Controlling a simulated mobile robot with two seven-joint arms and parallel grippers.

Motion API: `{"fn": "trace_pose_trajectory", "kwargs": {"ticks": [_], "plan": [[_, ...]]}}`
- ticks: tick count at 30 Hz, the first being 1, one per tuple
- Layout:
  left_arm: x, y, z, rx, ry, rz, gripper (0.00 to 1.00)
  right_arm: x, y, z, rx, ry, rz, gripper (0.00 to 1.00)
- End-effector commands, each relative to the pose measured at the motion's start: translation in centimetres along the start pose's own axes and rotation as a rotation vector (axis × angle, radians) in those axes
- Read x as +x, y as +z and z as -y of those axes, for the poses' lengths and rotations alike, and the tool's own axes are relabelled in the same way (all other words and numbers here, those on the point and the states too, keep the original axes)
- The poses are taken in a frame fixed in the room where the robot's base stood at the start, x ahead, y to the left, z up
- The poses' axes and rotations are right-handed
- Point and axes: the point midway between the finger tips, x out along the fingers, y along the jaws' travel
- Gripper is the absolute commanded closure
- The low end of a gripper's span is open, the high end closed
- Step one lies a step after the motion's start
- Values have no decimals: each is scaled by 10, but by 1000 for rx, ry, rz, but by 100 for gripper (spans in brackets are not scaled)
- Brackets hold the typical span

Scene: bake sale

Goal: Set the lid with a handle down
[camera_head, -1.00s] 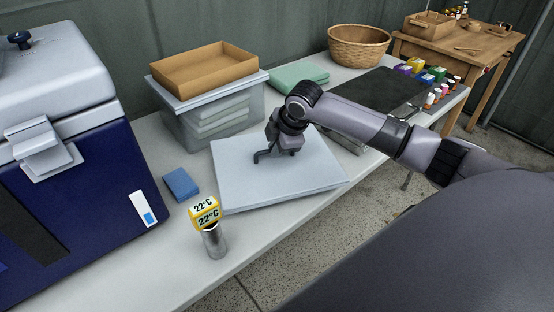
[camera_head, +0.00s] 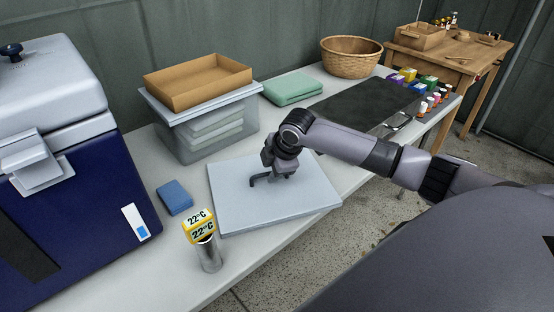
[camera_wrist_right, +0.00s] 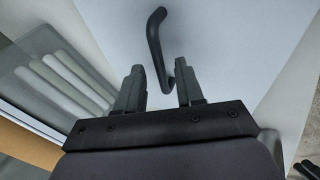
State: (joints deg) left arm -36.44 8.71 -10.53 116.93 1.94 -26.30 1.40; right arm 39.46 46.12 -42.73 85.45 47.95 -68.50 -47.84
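The lid (camera_head: 240,210) is a pale grey, thick square slab with a dark bent handle (camera_head: 258,180) on its top. It lies flat on or very close to the white table, right of the blue block. In the right wrist view the dark handle (camera_wrist_right: 155,40) rises from the lid (camera_wrist_right: 235,50). My right gripper (camera_head: 283,176) is over the lid at the handle. In its wrist view the two fingers (camera_wrist_right: 160,88) stand apart, with the handle's lower end between them and a gap on the left side. My left gripper is not in view.
A blue cooler (camera_head: 75,200) stands at the left. A blue block (camera_head: 174,197) and a thermometer (camera_head: 207,245) are close to the lid's left side. A clear bin (camera_head: 215,140) with a cardboard tray (camera_head: 198,82) stands behind it. A dark mat (camera_head: 365,105) is at the right.

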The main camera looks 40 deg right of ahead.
Motion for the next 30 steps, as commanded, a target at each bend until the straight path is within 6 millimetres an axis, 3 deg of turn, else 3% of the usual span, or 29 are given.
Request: {"fn": "trace_pose_trajectory", "kwargs": {"ticks": [12, 18, 30], "plan": [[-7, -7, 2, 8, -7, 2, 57, -77, 0, -2, -1, 3, 0, 63], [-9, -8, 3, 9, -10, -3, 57, -105, 0, -1, 0, 1, 0, 63], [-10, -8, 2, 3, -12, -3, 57, -115, 0, 0, 1, 0, 0, 63]]}}
